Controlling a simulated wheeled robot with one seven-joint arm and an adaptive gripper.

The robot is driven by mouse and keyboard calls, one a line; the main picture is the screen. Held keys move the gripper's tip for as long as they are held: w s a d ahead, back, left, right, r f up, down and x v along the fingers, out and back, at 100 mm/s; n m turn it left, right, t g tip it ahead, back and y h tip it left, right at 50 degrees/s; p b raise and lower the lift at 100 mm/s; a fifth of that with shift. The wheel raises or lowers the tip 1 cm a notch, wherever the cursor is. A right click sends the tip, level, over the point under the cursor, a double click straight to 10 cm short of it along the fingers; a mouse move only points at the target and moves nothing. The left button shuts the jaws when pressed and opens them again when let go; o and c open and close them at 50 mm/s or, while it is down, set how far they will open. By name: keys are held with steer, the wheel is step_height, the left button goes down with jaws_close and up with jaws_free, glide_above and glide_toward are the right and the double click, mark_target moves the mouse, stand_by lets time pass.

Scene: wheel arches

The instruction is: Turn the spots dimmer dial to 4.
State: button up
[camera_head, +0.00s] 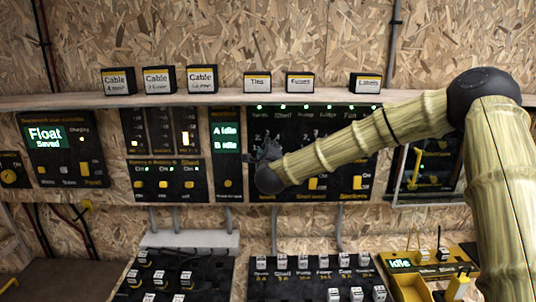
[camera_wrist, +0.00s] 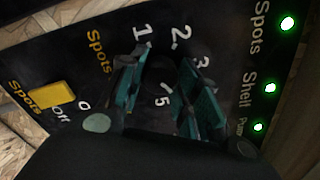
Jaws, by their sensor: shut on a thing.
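The spots dimmer dial sits on a black panel (camera_wrist: 228,50) with a yellow "Spots" label. Numbers 0, 1, 2, 3 and 5 show around it in the wrist view; 4 is not readable. My gripper (camera_wrist: 163,90) is shut on the dial, its green-padded fingers one on each side. The dial's body and pointer are mostly hidden by fingers and shadow, so I cannot tell its setting. In the head view my gripper (camera_head: 266,152) is at the left part of the panel (camera_head: 330,133) and covers the dial.
A yellow spots switch (camera_wrist: 50,93) marked "Off" is left of the dial in the wrist view. Green lamps (camera_wrist: 270,88) line the panel's edge. A shelf (camera_head: 230,99) with labelled boxes runs above. Several knobs and switches (camera_head: 160,278) stand on lower panels.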

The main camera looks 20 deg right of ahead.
steer(key=shift+n, duration=0.6)
steer(key=o, duration=1)
steer(key=shift+o, duration=0.2)
steer(key=shift+s, duration=0.1)
steer(key=v, duration=1.2)
steer(key=shift+d, duration=0.1)
